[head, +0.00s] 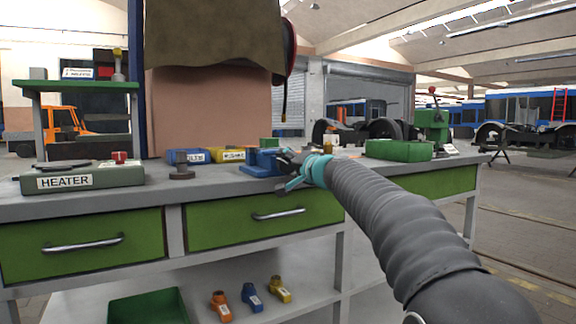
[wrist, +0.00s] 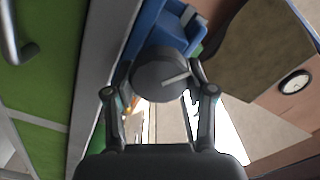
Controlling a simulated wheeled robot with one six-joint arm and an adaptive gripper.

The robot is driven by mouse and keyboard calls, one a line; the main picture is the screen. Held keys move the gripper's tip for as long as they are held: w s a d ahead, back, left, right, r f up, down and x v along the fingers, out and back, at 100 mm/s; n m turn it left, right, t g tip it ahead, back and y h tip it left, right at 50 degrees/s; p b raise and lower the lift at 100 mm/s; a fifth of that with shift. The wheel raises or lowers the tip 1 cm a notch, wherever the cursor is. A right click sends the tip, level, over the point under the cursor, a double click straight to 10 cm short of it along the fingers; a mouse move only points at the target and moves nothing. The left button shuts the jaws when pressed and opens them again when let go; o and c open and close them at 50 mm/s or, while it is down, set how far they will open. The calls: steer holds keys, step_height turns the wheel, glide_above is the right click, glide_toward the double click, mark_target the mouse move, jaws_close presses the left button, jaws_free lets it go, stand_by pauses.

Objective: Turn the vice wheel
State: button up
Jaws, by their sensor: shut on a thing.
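The blue vice (head: 262,160) stands on the bench top near its front edge, in the middle of the head view. It also shows at the top of the wrist view (wrist: 152,30). The vice wheel (wrist: 158,72) is a dark grey disc with a pale line across its face, on the near side of the vice. My gripper (head: 290,170) is at the vice from the right in the head view. In the wrist view its two fingers (wrist: 160,88) lie on either side of the wheel and are shut on it. In the head view the gripper mostly hides the wheel.
The grey bench (head: 225,198) has green drawers with metal handles. A heater box (head: 85,178) is at left, blue and yellow bins (head: 228,155) are behind the vice, and a green box (head: 400,150) is at right. Several coloured parts and a green tray (head: 148,306) are below.

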steer(key=m, duration=0.4)
steer(key=shift+m, duration=0.3)
steer(key=m, duration=0.4)
steer(key=shift+f, duration=0.15)
stand_by(0.3)
steer(key=o, duration=1.2)
steer(key=shift+c, duration=0.2)
steer(key=shift+d, duration=0.1)
steer(key=v, duration=1.2)
